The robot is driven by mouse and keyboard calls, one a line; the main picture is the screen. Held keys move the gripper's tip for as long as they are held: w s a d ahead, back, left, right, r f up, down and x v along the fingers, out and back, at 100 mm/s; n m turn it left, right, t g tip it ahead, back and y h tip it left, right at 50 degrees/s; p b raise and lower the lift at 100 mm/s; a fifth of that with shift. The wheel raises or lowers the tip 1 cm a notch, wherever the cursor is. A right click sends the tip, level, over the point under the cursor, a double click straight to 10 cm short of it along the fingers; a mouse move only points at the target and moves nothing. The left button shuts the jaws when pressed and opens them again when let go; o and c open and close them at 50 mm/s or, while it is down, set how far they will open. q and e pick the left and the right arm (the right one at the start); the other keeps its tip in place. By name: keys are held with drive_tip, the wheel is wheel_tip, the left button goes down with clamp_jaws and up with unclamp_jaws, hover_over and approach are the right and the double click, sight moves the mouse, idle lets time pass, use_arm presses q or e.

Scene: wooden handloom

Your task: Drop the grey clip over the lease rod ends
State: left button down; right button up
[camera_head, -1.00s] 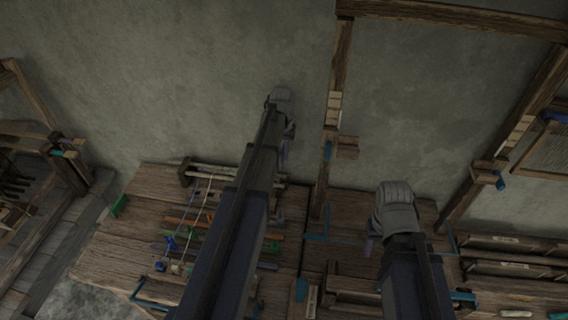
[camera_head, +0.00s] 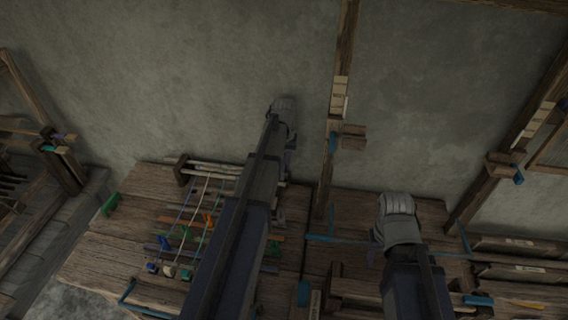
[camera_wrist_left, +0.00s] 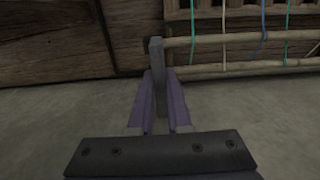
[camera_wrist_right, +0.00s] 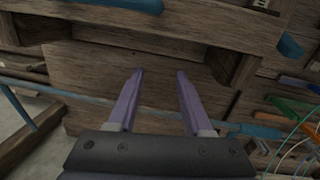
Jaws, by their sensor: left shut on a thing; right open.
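In the left wrist view my left gripper (camera_wrist_left: 158,112) is shut on the upright grey clip (camera_wrist_left: 156,62). The clip stands beside the left ends of two pale lease rods (camera_wrist_left: 240,69), which run to the right with coloured threads across them. I cannot tell whether the clip touches the rods or sits over their ends. In the head view the lease rods (camera_head: 212,168) lie at the back of the left bench, and my left arm hides part of them. The left gripper (camera_head: 290,158) is beyond their right end. My right gripper (camera_wrist_right: 158,78) is open and empty, facing wooden beams.
A wooden post (camera_head: 327,175) rises between my arms. Blue bars (camera_head: 345,239) lie near my right gripper. The wall (camera_head: 200,70) behind is bare.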

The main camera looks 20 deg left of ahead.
use_arm(q)
drive_tip(key=shift+f+b, duration=0.6)
drive_tip(key=shift+f, duration=0.4)
drive_tip(key=shift+s, duration=0.1)
wheel_tip(320, 180, down, 3)
drive_tip(key=b, duration=0.3)
drive_tip(key=shift+f, duration=0.2)
drive_tip(key=c, duration=0.8)
unclamp_jaws()
drive_tip(key=shift+r, duration=0.1)
wheel_tip(320, 180, up, 8)
drive_tip(key=p, duration=0.7)
